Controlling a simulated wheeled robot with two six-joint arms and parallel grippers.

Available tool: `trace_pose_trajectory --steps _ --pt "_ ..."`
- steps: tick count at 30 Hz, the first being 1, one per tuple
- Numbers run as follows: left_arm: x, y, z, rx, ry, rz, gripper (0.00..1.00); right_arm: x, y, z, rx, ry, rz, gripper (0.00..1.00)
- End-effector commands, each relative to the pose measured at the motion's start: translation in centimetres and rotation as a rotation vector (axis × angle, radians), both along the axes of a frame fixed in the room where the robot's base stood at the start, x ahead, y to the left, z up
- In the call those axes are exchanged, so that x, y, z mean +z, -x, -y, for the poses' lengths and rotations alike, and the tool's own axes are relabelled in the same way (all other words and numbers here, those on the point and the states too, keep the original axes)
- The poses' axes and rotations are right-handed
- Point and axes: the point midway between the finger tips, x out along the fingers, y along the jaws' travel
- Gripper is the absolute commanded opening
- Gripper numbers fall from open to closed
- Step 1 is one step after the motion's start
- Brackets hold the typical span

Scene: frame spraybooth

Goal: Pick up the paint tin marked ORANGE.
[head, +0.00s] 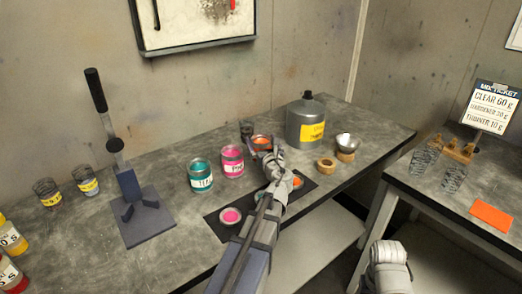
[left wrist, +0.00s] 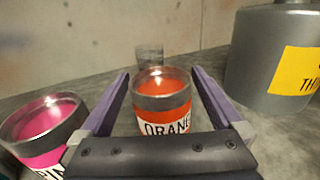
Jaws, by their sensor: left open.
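The paint tin marked ORANGE (left wrist: 163,103) stands upright in the left wrist view, open-topped with orange paint inside and a white label partly cut off by my gripper. In the head view the orange tin (head: 262,140) shows only its top part behind my left gripper (head: 266,157). My left gripper is open, and in the left wrist view its two fingers (left wrist: 165,108) are on either side of the tin, with gaps visible at both sides. The right arm shows at the bottom right of the head view; its gripper jaws cannot be made out.
A pink tin (head: 231,161) and a teal tin (head: 200,175) stand left of my gripper. A grey thinner can (head: 305,122) stands close on the right. Lids lie on a dark mat (head: 212,222). A lever press (head: 128,185) stands at left; a mix ticket (head: 490,107) is on the right table.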

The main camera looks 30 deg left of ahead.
Motion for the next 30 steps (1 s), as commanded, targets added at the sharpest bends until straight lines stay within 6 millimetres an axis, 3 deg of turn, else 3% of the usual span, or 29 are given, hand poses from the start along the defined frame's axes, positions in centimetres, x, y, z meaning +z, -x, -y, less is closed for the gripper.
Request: trace_pose_trajectory --steps 9,30 --pt "-0.04 -0.59 -0.59 -0.001 0.000 0.000 0.98 -0.04 0.00 0.00 0.000 0.000 0.000 0.50" --pt "-0.05 -0.59 -0.57 -0.001 0.000 0.000 0.19 -0.04 0.00 0.00 0.000 0.000 0.000 0.50"
